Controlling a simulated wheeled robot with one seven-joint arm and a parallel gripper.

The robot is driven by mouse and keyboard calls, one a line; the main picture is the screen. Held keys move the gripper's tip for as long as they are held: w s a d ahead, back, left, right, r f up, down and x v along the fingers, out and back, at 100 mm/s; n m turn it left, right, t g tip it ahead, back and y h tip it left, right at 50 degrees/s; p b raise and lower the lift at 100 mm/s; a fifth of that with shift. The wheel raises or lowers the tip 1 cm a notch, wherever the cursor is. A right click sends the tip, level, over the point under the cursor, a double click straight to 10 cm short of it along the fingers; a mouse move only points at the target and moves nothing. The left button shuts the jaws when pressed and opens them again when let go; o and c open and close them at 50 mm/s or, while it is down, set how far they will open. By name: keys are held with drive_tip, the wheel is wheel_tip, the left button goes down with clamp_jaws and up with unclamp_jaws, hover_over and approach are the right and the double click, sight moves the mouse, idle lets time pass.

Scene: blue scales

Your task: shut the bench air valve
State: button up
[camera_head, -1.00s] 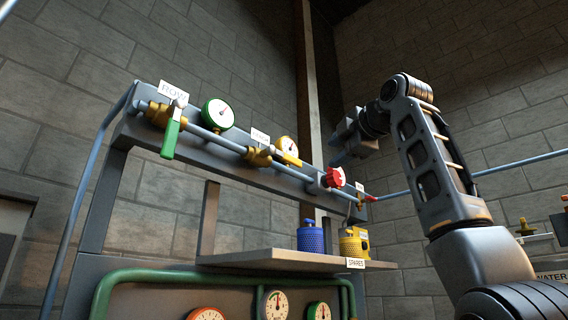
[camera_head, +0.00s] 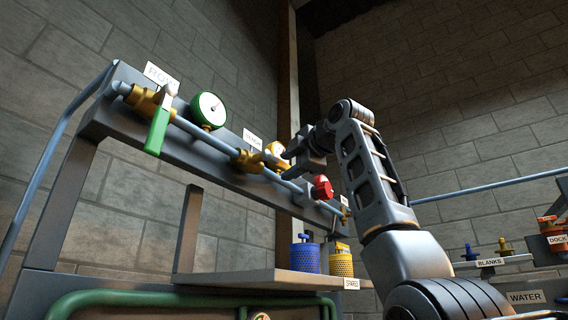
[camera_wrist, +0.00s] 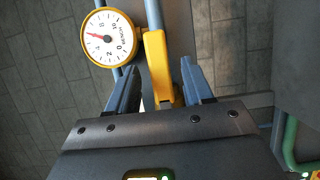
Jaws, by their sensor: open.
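The bench air valve has a brass body (camera_head: 247,160) and a yellow lever (camera_wrist: 157,62) on the pale blue pipe (camera_head: 208,136). The lever lies roughly along the pipe. Beside it is the yellow-rimmed gauge (camera_wrist: 111,37) marked BENCH, its red needle between 4 and 8. My gripper (camera_wrist: 159,72) is open, with one finger on each side of the lever in the wrist view. I cannot tell whether either finger touches it. In the head view my gripper (camera_head: 292,155) is at the lever's right end and partly hides it.
A green-handled valve (camera_head: 158,131) with a green gauge (camera_head: 208,111) is left on the same rail. A red knob (camera_head: 322,187) sits close to the right, under my arm. A shelf (camera_head: 235,279) below holds a blue canister (camera_head: 305,256) and a yellow one (camera_head: 341,262).

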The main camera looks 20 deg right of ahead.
drive_tip(key=shift+p+x, duration=0.3)
drive_tip(key=shift+x, duration=0.95)
drive_tip(key=shift+c, duration=0.5)
clamp_jaws()
